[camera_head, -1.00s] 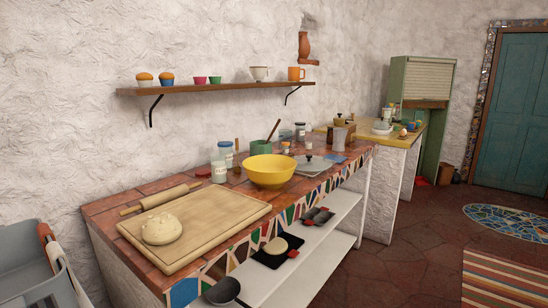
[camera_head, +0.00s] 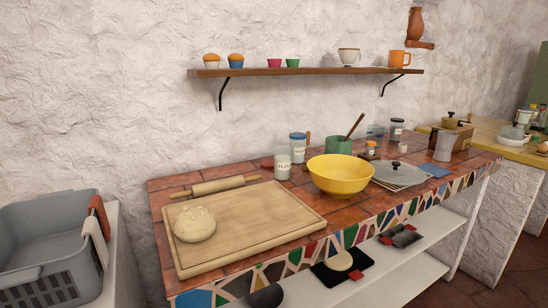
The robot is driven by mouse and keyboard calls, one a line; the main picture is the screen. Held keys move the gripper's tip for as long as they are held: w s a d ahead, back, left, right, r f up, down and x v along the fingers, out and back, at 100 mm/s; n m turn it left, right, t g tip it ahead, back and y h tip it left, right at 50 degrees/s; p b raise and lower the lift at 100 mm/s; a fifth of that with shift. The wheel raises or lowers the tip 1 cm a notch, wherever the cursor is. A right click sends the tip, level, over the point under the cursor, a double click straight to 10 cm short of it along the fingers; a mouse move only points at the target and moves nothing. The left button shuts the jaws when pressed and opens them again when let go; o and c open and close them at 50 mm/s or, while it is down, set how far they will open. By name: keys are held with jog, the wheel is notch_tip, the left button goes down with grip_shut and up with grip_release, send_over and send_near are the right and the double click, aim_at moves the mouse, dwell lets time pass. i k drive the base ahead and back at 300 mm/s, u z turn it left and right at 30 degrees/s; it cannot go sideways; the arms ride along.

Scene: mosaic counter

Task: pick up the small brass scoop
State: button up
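I cannot make out a small brass scoop in the head view. It may be hidden among the jars and pots on the counter, or too small to tell. The tiled counter (camera_head: 345,213) runs across the middle, with a mosaic front edge. On it stand a yellow bowl (camera_head: 340,178), a flour jar (camera_head: 282,164), a blue-lidded jar (camera_head: 298,150) and a green pot (camera_head: 338,146) with a wooden handle sticking out. A small brown upright piece (camera_head: 308,140) shows behind the blue-lidded jar; I cannot tell what it is. My gripper is not in view.
A cutting board (camera_head: 255,231) with dough (camera_head: 195,225) and a rolling pin (camera_head: 215,187) fill the counter's left part. A grey basket (camera_head: 45,262) stands at far left. A wall shelf (camera_head: 305,71) holds cups. A lower white shelf (camera_head: 400,272) sits under the counter.

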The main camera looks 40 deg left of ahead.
aim_at(304, 167)
jog(key=u, duration=0.75)
jog(key=i, duration=0.75)
jog(key=u, duration=0.75)
